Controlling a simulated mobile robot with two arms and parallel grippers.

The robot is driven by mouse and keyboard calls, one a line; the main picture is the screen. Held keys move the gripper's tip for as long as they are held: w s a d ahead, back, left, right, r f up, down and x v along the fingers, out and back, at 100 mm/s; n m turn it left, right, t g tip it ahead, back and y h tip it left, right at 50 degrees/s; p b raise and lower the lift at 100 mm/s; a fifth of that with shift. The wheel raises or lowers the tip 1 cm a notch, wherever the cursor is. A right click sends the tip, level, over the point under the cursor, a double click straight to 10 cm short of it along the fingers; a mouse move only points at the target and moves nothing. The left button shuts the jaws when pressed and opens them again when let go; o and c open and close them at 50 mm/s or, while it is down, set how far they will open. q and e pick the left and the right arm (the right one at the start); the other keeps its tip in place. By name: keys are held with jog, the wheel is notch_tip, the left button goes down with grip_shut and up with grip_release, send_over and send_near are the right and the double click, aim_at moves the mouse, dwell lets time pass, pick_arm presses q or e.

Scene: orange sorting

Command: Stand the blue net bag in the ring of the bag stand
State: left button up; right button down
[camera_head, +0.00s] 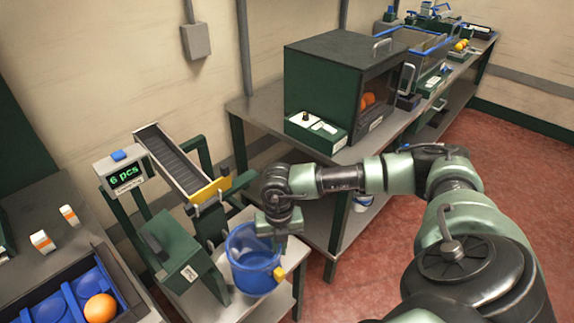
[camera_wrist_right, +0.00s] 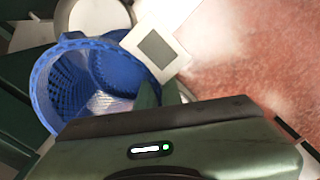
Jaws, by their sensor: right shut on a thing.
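The blue net bag (camera_head: 252,274) is upright and open at the top, above or on the small grey table below the chute. My right gripper (camera_head: 279,232) is shut on its rim at the right side. In the right wrist view the bag's open mouth (camera_wrist_right: 85,88) shows mesh walls and an empty-looking inside, with my gripper (camera_wrist_right: 165,100) at its edge. A yellow piece (camera_head: 279,273) shows at the bag's lower right. I cannot make out the ring of the bag stand, nor whether the bag is in it. My left gripper is not in view.
A chute (camera_head: 175,165) with a yellow end slopes down toward the bag, beside a counter display (camera_head: 125,178) and a green box (camera_head: 178,245). A crate with an orange (camera_head: 100,308) stands lower left. A bench (camera_head: 260,112) with a dark cabinet (camera_head: 330,75) is behind my arm.

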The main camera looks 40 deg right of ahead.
jog(key=w+b, duration=0.4)
jog(key=w, duration=0.5)
jog(key=shift+w+a+f+b, duration=0.1)
jog(key=shift+a+f+b, duration=0.1)
jog(key=shift+f+b, duration=0.85)
jog(key=shift+w+a+f+b, duration=0.15)
jog(key=shift+f+b, duration=0.25)
jog(key=shift+f, duration=1.25)
jog(key=shift+s, duration=0.1)
jog(key=c, duration=1.5)
grip_release()
jog(key=shift+r, duration=0.15)
